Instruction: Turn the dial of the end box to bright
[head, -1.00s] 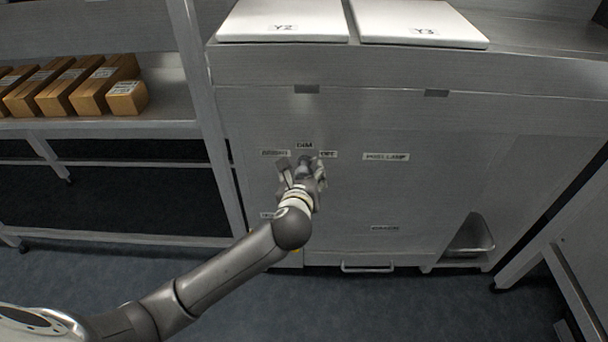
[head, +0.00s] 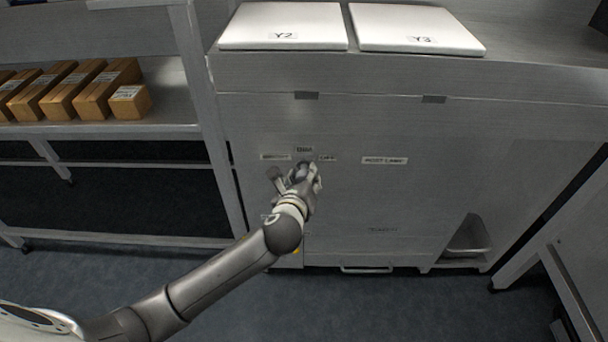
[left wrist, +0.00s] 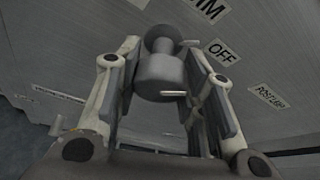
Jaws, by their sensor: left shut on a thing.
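The end box (head: 400,210) is a grey metal cabinet front. Its dial (left wrist: 159,76) is a grey cylinder with short pale tabs. In the head view it is mostly hidden by my gripper. A DIM label (head: 304,150) is above the dial, an OFF label (head: 327,159) to its right and a blurred label (head: 275,157), perhaps BRIGHT, to its left. My left gripper (head: 296,174) reaches the panel with its fingers on either side of the dial, shut on it. In the left wrist view the OFF label (left wrist: 221,52) is right of the dial. Where the dial points is unclear.
A POST LAMP label (head: 385,160) is to the right on the panel. White lids Y2 (head: 284,22) and Y3 (head: 415,28) lie on top. Brown cartons (head: 105,88) stand on the left shelf. A metal bench (head: 575,260) is at the right. Dark floor is open in front.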

